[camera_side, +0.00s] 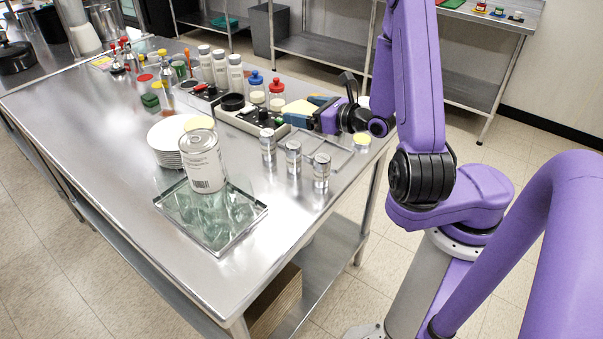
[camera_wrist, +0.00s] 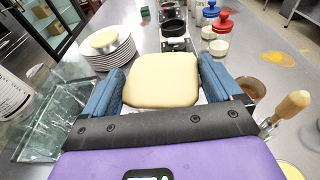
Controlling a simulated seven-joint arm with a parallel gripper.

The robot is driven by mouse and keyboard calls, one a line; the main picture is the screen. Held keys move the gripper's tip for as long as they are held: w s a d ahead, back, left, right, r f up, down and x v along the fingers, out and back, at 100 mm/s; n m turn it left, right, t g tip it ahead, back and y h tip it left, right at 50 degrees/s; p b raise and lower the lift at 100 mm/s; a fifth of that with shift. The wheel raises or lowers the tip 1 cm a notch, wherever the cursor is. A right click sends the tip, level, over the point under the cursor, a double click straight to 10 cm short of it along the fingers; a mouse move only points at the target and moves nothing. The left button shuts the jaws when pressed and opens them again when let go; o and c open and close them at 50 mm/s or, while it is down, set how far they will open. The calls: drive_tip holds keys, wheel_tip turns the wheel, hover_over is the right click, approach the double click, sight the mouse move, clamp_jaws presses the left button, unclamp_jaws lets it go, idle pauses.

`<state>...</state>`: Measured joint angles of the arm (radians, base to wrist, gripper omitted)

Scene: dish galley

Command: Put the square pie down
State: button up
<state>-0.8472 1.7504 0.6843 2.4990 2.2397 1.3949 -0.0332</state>
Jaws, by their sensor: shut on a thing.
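The square pie (camera_wrist: 160,86) is a pale cream, rounded-square block in the wrist view. My gripper (camera_wrist: 162,92) is shut on it, with one blue finger against each side. In the side view my gripper (camera_side: 305,112) is over the right part of the steel table, near the long beige holder. The pie (camera_side: 298,107) shows there only as a small pale patch between the fingers. I cannot tell the gap beneath it.
A white plate stack (camera_wrist: 110,57) carries a pale rounded item (camera_wrist: 103,39). A large can (camera_side: 203,165) stands among glasses on a tray (camera_side: 222,247). Several metal shakers (camera_side: 293,160) stand near my gripper, with red- and blue-lidded jars (camera_side: 276,92) behind. The table's front left (camera_side: 110,140) is clear.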

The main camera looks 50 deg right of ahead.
sight(306, 144)
drive_tip(key=s+d+r+n+y, duration=0.1)
drive_tip(key=s+r+n+y, duration=0.15)
drive_tip(key=s, duration=0.75)
drive_tip(key=w+d+f, duration=0.2)
drive_tip(key=w+f, duration=0.1)
drive_tip(key=w, duration=0.5)
drive_tip(key=shift+f, duration=0.15)
drive_tip(key=shift+y, duration=0.25)
drive_tip(key=w+f, duration=0.1)
drive_tip(key=f, duration=0.1)
drive_tip(key=w+d+f, duration=0.1)
drive_tip(key=w+f, duration=0.3)
drive_tip(key=shift+d, duration=0.25)
drive_tip(key=shift+f, duration=1.55)
drive_tip(key=shift+f, duration=0.6)
drive_tip(key=o, duration=0.8)
drive_tip(key=shift+m, duration=0.25)
